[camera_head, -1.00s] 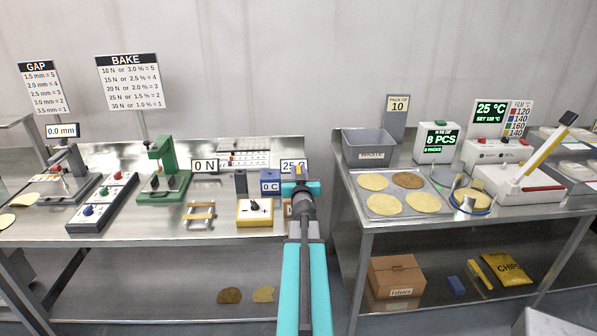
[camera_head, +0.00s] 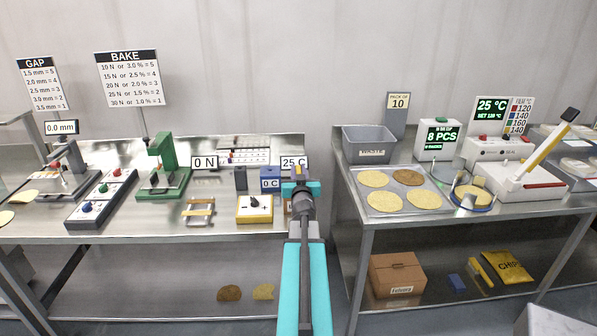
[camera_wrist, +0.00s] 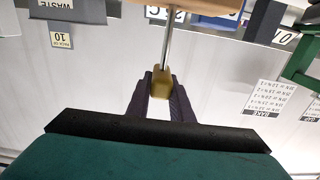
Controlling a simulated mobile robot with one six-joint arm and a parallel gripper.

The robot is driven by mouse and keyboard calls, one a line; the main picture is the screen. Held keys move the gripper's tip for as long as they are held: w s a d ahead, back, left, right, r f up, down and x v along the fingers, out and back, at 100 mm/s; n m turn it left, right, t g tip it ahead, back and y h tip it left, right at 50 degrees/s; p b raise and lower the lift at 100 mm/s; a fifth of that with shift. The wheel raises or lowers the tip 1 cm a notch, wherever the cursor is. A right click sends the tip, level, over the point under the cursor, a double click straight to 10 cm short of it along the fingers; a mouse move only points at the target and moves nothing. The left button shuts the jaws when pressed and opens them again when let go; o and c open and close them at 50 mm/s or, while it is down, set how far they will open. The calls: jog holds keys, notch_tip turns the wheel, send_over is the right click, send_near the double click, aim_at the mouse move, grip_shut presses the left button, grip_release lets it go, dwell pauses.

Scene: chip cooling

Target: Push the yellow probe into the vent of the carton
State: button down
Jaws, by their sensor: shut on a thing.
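My gripper (camera_wrist: 161,78) is shut on the yellow probe (camera_wrist: 161,88). The probe's thin metal rod runs from the jaws up to a tan carton (camera_wrist: 208,5) at the top edge of the wrist view. The tip is at or overlapping the carton, and I cannot tell whether it is inside; the vent is not visible. In the head view my gripper (camera_head: 300,178) is at the right end of the left bench and hides most of the carton (camera_head: 288,207).
Left of my gripper are a yellow-and-white box (camera_head: 255,209) with a black knob and a blue block (camera_head: 270,176). A 25 C display (camera_head: 293,163) stands behind. A grey bin (camera_head: 369,144) and a tray of round chips (camera_head: 378,210) are on the right bench.

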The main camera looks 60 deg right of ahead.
jog(key=shift+f+b, duration=0.7)
jog(key=shift+f, duration=0.15)
jog(key=c, duration=1.5)
grip_release()
jog(key=shift+a, duration=0.1)
